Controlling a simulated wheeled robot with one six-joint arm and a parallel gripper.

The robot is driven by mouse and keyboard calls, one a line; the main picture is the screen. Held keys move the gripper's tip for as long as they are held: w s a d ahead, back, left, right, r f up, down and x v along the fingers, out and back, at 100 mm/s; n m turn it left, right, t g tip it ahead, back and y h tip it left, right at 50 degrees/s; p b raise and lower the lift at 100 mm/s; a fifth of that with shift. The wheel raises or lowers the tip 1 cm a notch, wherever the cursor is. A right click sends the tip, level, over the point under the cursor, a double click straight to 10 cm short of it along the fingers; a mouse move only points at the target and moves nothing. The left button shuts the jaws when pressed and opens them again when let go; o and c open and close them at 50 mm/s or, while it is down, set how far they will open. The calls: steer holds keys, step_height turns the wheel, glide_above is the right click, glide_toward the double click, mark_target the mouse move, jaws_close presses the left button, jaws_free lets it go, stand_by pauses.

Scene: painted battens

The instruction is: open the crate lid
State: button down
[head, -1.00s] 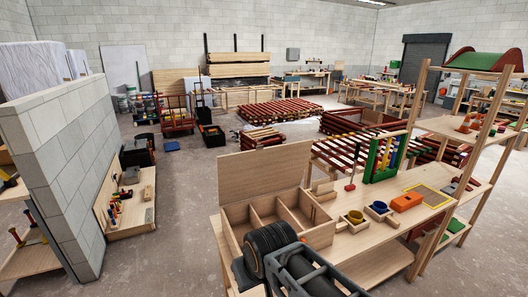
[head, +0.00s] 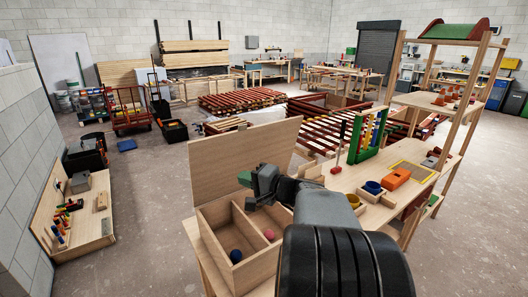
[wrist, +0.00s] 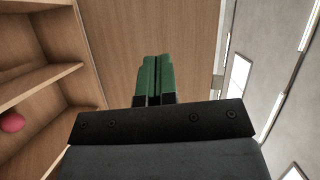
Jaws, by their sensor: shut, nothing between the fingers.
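The crate (head: 245,272) is a light wooden box with compartments on the bench. Its lid (head: 235,152) stands up, open, along the crate's far side. A dark blue ball (head: 236,256) and a red ball (head: 269,235) lie inside. My gripper (head: 246,180) is in front of the lid, above the crate; my arm hides the crate's right part. In the wrist view the green fingers (wrist: 157,65) are together and empty, with the lid panel (wrist: 110,35) behind them. Whether they touch the lid I cannot tell. The red ball (wrist: 12,123) shows at left.
Right of the crate on the bench are a yellow cup (head: 353,200), a blue cup (head: 373,188), an orange block (head: 396,178) and a green frame with coloured bars (head: 368,137). A wooden shelf rack (head: 455,105) stands at right.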

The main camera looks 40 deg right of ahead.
mark_target(261, 134)
steer(key=s+d+m+t+h+b, duration=0.2)
steer(key=d+m+t+h, duration=0.4)
steer(key=d, duration=0.8)
steer(key=shift+g+h, duration=0.5)
steer(key=shift+h, duration=0.1)
steer(key=p+x, duration=0.1)
steer(key=x, duration=0.3)
steer(key=p+x, duration=0.2)
steer(key=x, duration=0.2)
steer(key=r+p+x, duration=0.1)
steer(key=x, duration=0.3)
steer(key=shift+s+p, duration=0.1)
steer(key=shift+p, duration=0.3)
steer(key=shift+w+r, duration=0.1)
steer(key=shift+w, duration=0.6)
steer(key=shift+d, duration=0.1)
